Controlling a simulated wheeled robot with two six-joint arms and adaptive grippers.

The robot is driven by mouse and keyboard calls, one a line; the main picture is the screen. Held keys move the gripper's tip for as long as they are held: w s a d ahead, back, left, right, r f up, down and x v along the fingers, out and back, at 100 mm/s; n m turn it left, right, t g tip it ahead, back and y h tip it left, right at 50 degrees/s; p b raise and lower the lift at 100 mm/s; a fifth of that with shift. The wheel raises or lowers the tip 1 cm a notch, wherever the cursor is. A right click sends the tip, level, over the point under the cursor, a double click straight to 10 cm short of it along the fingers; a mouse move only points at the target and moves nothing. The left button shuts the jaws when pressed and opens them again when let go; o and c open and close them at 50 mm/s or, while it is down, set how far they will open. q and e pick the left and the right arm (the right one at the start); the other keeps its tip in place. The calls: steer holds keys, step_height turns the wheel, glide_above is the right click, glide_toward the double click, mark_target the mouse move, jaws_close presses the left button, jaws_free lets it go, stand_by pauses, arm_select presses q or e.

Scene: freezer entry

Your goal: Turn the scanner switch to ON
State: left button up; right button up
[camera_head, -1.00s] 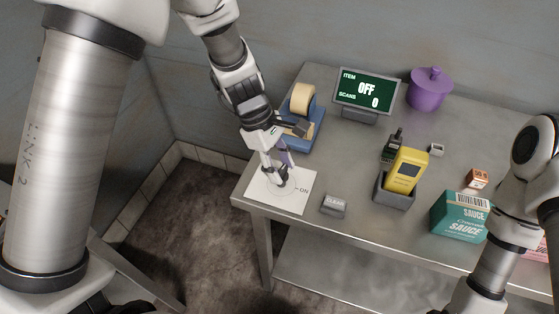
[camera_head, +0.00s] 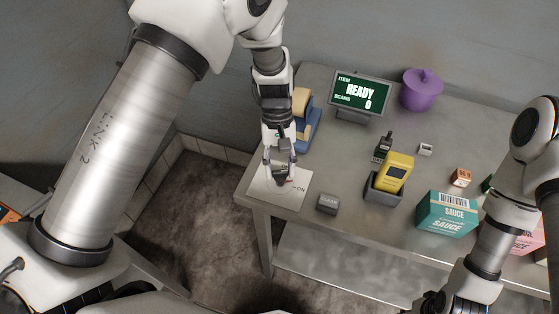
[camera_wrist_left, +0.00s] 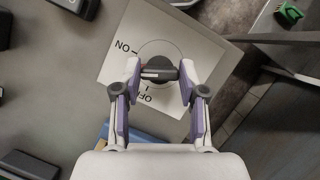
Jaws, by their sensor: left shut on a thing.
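The scanner switch is a dark knob (camera_wrist_left: 160,69) on a round base in a white panel (camera_wrist_left: 112,72), marked ON and OFF, at the table's near left corner. In the head view the panel (camera_head: 293,199) is partly covered by my gripper. My left gripper (camera_head: 281,181) reaches down onto the knob, and its fingers (camera_wrist_left: 159,76) are shut on the knob's two ends. The knob's exact pointing is hard to tell. The display (camera_head: 360,92) reads READY with 0 scans.
A grey CLEAR button (camera_head: 327,203) sits right of the panel. A yellow scanner (camera_head: 395,172) stands in a dark holder. A blue tape dispenser (camera_head: 315,124) is behind my left gripper.

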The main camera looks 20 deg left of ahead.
arm_select(q)
steer(key=m+y+p, duration=0.1)
steer(key=m, duration=0.1)
steer(key=m+p, duration=0.1)
steer(key=m, duration=0.2)
steer(key=shift+d+y, duration=0.1)
steer(key=shift+y, duration=0.3)
steer(key=shift+f, duration=0.1)
steer(key=o, duration=1.1)
steer(key=shift+o, duration=0.2)
steer(key=v, duration=1.2)
steer(key=shift+w+d, duration=0.15)
steer(key=shift+w, duration=0.05)
steer(key=shift+f, duration=0.1)
